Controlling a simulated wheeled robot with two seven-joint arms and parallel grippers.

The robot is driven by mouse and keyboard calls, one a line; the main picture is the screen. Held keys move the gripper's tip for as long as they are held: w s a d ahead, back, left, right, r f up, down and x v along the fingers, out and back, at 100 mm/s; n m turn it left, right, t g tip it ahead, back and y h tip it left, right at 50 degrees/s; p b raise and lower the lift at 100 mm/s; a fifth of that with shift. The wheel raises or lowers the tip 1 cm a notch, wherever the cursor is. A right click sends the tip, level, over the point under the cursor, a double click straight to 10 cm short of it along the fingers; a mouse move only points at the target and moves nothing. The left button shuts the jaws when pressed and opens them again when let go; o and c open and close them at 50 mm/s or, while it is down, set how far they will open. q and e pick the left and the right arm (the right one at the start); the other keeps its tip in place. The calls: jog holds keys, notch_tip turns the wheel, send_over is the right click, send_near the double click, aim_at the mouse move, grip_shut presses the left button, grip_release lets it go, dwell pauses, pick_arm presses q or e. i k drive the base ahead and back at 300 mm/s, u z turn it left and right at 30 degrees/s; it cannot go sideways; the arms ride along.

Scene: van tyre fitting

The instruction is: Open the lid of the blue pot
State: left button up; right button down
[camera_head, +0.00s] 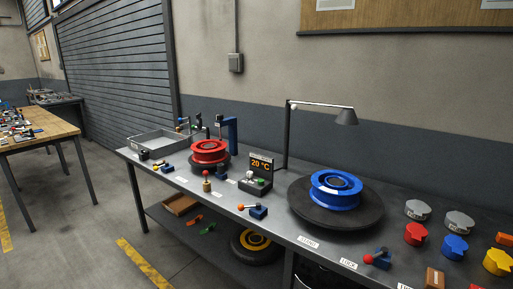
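A small blue pot (455,247) stands on the right part of the grey workbench (262,215). Its top appears covered by a blue lid; the picture is too small to show the lid's edge or hinge clearly. A red pot (415,234) stands to its left and a yellow pot (497,262) to its right. Two grey pots (417,210) stand behind them. Neither of my grippers is in view.
A blue wheel rim (335,190) lies on a dark round disc, left of the pots. A red-knobbed lever (377,258) and a brown block (434,278) are near the front edge. A lamp (345,116) overhangs the bench. A wooden table (40,135) stands far left.

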aim_at(457, 245)
jog(key=z, duration=2.15)
jog(key=i, duration=1.1)
jog(key=u, duration=0.45)
